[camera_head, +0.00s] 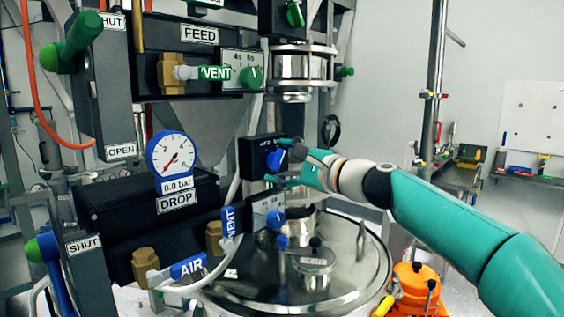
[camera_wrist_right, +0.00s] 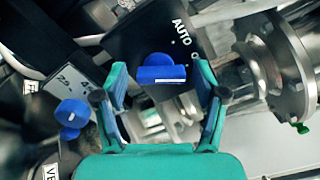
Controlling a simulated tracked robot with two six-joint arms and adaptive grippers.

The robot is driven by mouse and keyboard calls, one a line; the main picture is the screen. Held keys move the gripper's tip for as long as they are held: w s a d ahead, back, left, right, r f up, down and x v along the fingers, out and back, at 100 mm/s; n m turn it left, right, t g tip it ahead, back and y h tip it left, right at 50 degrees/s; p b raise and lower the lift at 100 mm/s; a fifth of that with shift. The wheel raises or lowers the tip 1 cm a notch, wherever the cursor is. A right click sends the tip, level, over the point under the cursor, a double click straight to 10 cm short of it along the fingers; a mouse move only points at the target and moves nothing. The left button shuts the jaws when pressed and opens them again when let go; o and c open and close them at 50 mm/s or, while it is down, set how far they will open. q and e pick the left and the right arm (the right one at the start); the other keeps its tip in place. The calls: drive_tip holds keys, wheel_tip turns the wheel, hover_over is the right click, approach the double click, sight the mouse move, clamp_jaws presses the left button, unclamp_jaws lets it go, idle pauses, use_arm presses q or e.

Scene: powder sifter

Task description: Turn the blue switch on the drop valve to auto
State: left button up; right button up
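The blue switch (camera_head: 275,159) sits on a black box (camera_head: 252,158) in the middle of the head view. In the right wrist view the blue switch (camera_wrist_right: 161,70) has a white mark on its bar, and the black box (camera_wrist_right: 150,35) reads "AUTO" beside it. My right gripper (camera_head: 278,162) reaches in from the right at the switch. In the wrist view my right gripper (camera_wrist_right: 160,85) is open, its teal fingers on either side of the switch. I cannot tell whether they touch it. My left gripper does not show.
The DROP panel (camera_head: 135,205) with a gauge (camera_head: 171,162) reading 0.0 bar stands left. Another blue knob (camera_head: 274,219) is on a plate below the switch. A steel vessel lid (camera_head: 340,265) lies below my right gripper. A steel flange (camera_wrist_right: 285,70) is close right in the wrist view.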

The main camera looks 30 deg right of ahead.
drive_tip(key=c, duration=0.9)
drive_tip(key=shift+f, duration=0.1)
